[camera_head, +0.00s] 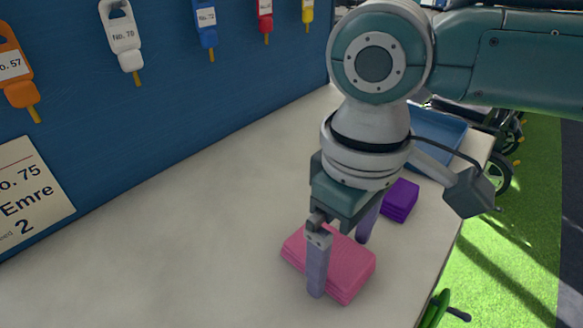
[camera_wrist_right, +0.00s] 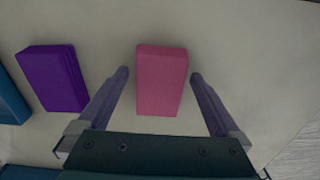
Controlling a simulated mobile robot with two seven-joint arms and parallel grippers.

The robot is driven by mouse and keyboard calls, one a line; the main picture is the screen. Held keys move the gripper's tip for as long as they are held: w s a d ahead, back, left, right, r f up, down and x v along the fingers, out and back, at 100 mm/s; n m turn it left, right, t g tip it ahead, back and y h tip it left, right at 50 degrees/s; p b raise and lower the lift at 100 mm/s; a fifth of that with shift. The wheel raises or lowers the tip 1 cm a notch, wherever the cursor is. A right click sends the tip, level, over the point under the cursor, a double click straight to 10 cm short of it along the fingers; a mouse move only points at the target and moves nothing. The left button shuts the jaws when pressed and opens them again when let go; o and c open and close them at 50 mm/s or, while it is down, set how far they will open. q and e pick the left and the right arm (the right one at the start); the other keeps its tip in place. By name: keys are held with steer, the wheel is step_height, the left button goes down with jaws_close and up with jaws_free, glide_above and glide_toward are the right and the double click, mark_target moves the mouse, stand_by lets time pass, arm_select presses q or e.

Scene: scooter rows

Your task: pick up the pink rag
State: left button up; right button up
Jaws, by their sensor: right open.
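The pink rag (camera_head: 345,268) is a folded, layered block lying flat on the pale table top. In the right wrist view the pink rag (camera_wrist_right: 162,80) lies ahead, between the lines of the two fingers. My right gripper (camera_head: 340,268) is open and points down over the rag, its fingers on either side of it. In the wrist view this gripper (camera_wrist_right: 160,75) holds nothing, and gaps show between the fingers and the rag. One finger hides a part of the rag in the head view. My left gripper is not in view.
A purple folded rag (camera_head: 401,200) lies close behind the pink one, with a blue tray (camera_head: 436,137) beyond it. A blue board (camera_head: 170,75) with hanging key tags stands along the back. The table (camera_head: 190,240) is clear to the left; its edge is at the right.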

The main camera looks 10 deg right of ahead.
mark_target(341, 256)
steer(key=c, duration=1.2)
steer(key=shift+r+p, duration=1.3)
steer(key=shift+r, duration=8.75)
